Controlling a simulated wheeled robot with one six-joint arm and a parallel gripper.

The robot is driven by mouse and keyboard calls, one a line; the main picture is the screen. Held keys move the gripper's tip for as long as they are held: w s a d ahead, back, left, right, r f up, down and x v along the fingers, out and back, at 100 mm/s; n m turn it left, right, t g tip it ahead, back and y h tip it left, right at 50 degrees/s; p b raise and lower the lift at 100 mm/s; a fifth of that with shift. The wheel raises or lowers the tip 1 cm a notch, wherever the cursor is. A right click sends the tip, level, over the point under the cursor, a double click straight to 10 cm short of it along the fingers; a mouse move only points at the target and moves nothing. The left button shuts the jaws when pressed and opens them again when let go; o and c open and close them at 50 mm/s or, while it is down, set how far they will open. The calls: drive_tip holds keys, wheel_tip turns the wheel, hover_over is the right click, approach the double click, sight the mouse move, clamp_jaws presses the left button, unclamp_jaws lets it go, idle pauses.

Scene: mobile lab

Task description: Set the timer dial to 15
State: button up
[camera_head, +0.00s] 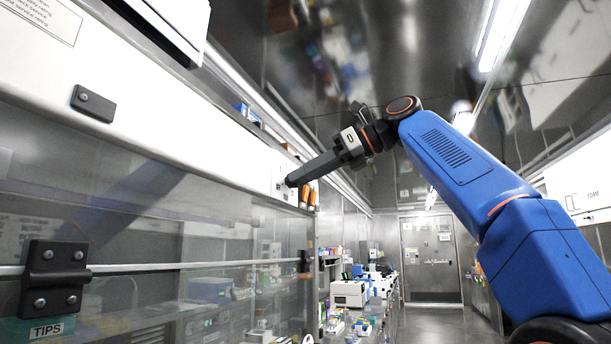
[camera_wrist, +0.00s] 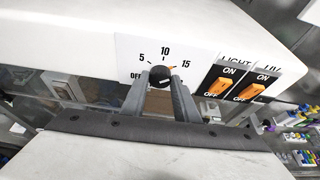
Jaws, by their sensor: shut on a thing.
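The timer dial (camera_wrist: 159,78) is a round black knob on a white panel marked OFF, 5, 10 and 15 in the wrist view. Its orange pointer mark sits at the upper right, toward the 15 label. My gripper (camera_wrist: 161,86) has one grey finger on each side of the knob and is shut on it. The lower part of the dial's scale is partly hidden by the fingers. In the head view my gripper (camera_head: 291,182) reaches the white front panel of the cabinet, and the dial is too small and covered to make out.
Right of the dial are two orange rocker switches, LIGHT (camera_wrist: 219,87) and UV (camera_wrist: 249,93), close to my right finger. Below the panel is the cabinet's glass front with a black bracket (camera_head: 54,279). The aisle floor (camera_head: 432,318) toward the far door is clear.

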drive_tip(key=shift+m+g, duration=0.3)
drive_tip(key=shift+m, duration=0.1)
idle(0.3)
drive_tip(key=o, duration=1.1)
drive_tip(key=shift+c, duration=0.2)
